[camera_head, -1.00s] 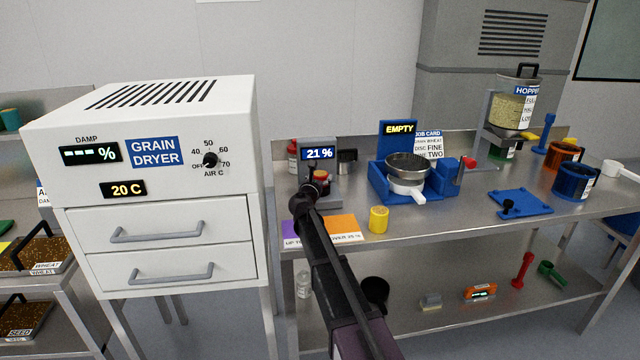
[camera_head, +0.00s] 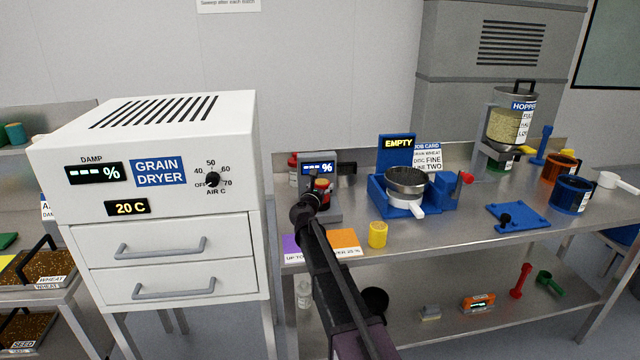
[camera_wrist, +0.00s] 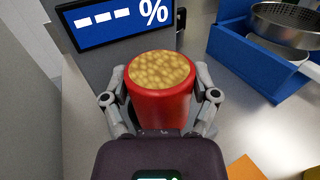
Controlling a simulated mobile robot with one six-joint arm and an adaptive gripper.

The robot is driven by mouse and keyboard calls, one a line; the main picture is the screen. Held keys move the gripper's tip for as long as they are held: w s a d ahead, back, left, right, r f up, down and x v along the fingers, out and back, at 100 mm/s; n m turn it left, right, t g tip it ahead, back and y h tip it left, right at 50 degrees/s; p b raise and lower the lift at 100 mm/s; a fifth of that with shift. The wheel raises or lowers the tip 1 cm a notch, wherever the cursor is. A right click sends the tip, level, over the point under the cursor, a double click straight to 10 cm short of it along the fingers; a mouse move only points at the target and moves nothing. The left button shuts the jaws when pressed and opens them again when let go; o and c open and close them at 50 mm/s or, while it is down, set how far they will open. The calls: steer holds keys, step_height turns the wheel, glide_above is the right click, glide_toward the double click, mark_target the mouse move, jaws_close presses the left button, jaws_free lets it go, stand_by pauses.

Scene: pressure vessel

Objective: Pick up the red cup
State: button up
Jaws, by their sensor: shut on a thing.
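The red cup (camera_wrist: 160,106) is upright and full of pale yellow grain in the wrist view. My gripper (camera_wrist: 161,98) is shut on it, with one finger on each side of its wall. In the head view the red cup (camera_head: 322,186) shows small in front of the moisture meter (camera_head: 318,168), mostly hidden by my gripper (camera_head: 318,192). The meter's display reads "--- %" and also shows behind the cup in the wrist view (camera_wrist: 115,18). I cannot see the cup's underside.
A yellow cup (camera_head: 377,235) stands near the bench's front edge, beside purple and orange cards (camera_head: 343,239). A blue stand with a sieve pan (camera_head: 406,183) is to the right. The white grain dryer (camera_head: 165,235) stands close on the left. A blue plate (camera_head: 518,215) lies farther right.

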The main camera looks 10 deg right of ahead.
steer(key=s+r+p, duration=0.1)
steer(key=s, duration=1.2)
steer(key=shift+s, duration=0.3)
steer(key=shift+r, duration=0.1)
